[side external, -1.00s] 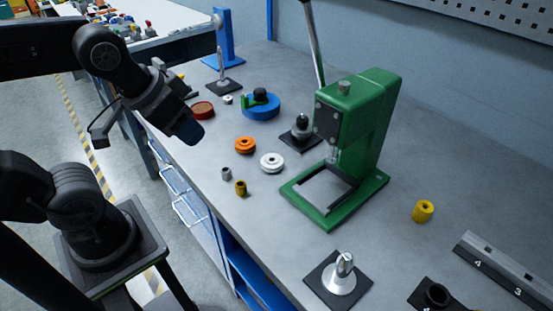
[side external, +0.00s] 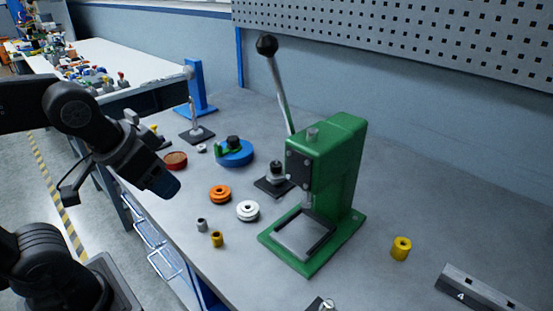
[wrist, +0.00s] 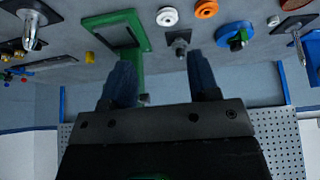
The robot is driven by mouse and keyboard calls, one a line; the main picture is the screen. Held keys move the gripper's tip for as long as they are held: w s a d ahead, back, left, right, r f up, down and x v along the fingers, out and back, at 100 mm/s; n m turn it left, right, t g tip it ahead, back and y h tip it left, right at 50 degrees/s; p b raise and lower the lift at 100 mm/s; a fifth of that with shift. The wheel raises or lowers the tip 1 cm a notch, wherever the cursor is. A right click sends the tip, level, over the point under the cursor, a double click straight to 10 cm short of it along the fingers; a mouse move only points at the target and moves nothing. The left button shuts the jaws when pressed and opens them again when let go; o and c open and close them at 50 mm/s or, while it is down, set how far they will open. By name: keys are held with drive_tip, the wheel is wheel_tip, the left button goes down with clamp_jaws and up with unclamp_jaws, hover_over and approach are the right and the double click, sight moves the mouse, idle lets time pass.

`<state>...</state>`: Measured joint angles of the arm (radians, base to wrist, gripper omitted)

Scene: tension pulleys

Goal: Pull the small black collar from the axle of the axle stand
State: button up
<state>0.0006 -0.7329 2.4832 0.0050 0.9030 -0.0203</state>
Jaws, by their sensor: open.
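The axle stand, with its black base plate (side external: 265,186), stands left of the green press in the side view. The small black collar (side external: 276,168) appears as a dark ring around the upper part of its upright axle. The stand also shows in the wrist view (wrist: 179,41), near the top between my fingers, where the collar is too small to make out clearly. My gripper (side external: 162,188) is in the air left of the stand, apart from it. In the wrist view its two dark blue fingers (wrist: 161,80) are spread with nothing between them.
The green press (side external: 335,170) with its long lever stands close right of the axle stand. A blue pulley (side external: 236,158), an orange pulley (side external: 220,195), a white pulley (side external: 248,211) and a red disc (side external: 175,160) lie nearby. A rod stand (side external: 195,133) is behind.

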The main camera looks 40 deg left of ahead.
drive_tip(key=shift+o, duration=0.7)
drive_tip(key=w+r+n, duration=0.1)
drive_tip(key=w+n, duration=0.1)
drive_tip(key=w, duration=0.4)
drive_tip(key=w+a+r+n+g+y, duration=0.1)
drive_tip(key=w+r+n, duration=0.1)
drive_tip(key=w, duration=0.5)
drive_tip(key=shift+r+n, duration=0.15)
drive_tip(key=shift+n, duration=0.55)
drive_tip(key=n+g+y, duration=0.1)
drive_tip(key=n+y, duration=0.1)
drive_tip(key=n, duration=0.1)
approach(276, 161)
drive_tip(key=x, duration=1)
drive_tip(key=shift+c, duration=0.3)
drive_tip(key=c, duration=0.9)
drive_tip(key=shift+c, duration=0.2)
drive_tip(key=shift+r, duration=1.75)
drive_tip(key=shift+r, duration=0.75)
